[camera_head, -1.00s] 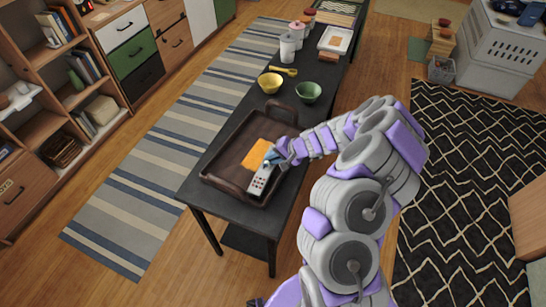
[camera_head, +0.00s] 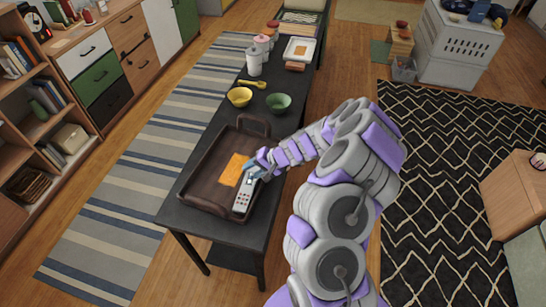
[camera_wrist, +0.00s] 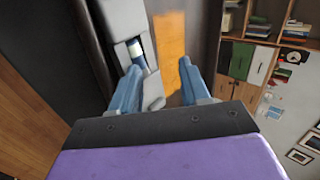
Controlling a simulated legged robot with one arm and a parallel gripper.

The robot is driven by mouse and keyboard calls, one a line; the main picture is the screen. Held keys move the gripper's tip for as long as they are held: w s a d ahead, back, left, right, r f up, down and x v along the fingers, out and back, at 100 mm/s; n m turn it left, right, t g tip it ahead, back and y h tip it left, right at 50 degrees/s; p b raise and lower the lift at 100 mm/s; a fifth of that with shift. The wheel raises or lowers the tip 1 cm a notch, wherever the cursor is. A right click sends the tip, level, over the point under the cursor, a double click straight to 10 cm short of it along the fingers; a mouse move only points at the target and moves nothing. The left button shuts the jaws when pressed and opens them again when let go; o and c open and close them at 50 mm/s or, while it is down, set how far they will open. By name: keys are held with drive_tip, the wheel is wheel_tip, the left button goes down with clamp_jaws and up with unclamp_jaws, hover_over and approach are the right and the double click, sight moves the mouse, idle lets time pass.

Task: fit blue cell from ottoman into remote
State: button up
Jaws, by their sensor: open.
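The remote (camera_head: 243,197) is a light grey stick lying in a brown tray (camera_head: 197,200) on the dark table. In the wrist view the remote (camera_wrist: 118,22) shows an open slot, with a dark blue cell with a white band (camera_wrist: 137,54) in it. I cannot tell whether the cell is fully seated. My gripper (camera_head: 257,170) is low over the remote's far end. In the wrist view my gripper (camera_wrist: 160,68) has its two blue fingers apart with nothing held between them. The left finger overlaps the remote beside the cell; contact is unclear. I cannot identify the ottoman.
An orange cloth (camera_head: 234,170) lies in the tray left of the remote. Yellow (camera_head: 239,97) and green (camera_head: 279,102) bowls stand beyond the tray. White canisters (camera_head: 254,64) stand farther back. The tray's raised rim and handles surround the remote.

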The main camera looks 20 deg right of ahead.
drive_tip(key=p+v, duration=0.3)
drive_tip(key=v, duration=1.2)
drive_tip(key=shift+p, duration=0.35)
drive_tip(key=shift+r, duration=0.15)
